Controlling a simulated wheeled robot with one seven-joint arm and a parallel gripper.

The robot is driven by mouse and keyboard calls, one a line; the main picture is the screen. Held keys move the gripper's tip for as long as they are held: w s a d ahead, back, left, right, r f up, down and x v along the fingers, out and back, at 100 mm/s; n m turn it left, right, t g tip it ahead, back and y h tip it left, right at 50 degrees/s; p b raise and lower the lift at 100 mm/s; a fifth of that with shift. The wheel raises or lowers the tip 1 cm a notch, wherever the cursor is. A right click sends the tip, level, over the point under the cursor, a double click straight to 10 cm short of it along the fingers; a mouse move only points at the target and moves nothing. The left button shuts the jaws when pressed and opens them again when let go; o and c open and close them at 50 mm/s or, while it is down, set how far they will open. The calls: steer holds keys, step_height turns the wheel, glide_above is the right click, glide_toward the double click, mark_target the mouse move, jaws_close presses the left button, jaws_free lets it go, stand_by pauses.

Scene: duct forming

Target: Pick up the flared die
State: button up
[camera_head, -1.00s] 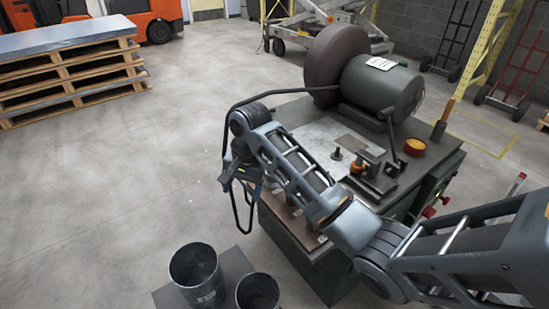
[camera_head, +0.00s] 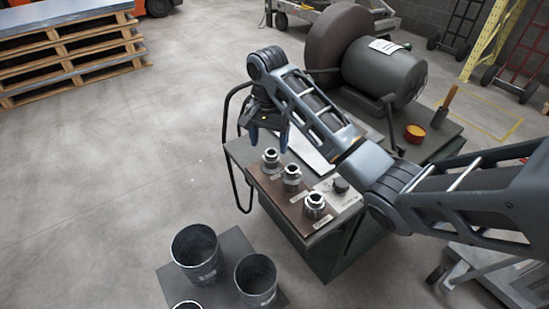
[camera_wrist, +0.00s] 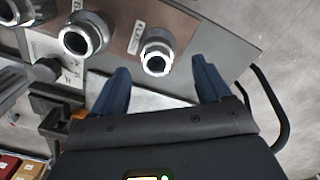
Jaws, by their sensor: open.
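Three silver ring-shaped dies stand in a row on a brown mat (camera_head: 276,190) at the bench's near edge. The far-end one has a partly readable label starting "FL" in the wrist view, so I take it as the flared die (camera_head: 271,165). It also shows in the wrist view (camera_wrist: 158,48), centred just beyond my fingers. My gripper (camera_head: 269,141) is open and empty, fingers pointing down, above and slightly behind this die. In the wrist view my gripper (camera_wrist: 163,72) has one finger either side of the die's line, apart from it.
The middle die (camera_head: 291,181) and near die (camera_head: 315,207) stand close along the mat. A dark knob (camera_head: 340,186) sits beside them. A large motor drum (camera_head: 384,72) stands at the back. Dark buckets (camera_head: 197,254) stand below, in front of the bench.

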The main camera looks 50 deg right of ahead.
mark_target(271, 159)
steer(key=f, duration=0.7)
steer(key=shift+s+d+f+p, duration=0.15)
steer(key=shift+s+d+p, duration=0.05)
steer(key=shift+d+p, duration=0.1)
steer(key=shift+c, duration=0.3)
jaws_close()
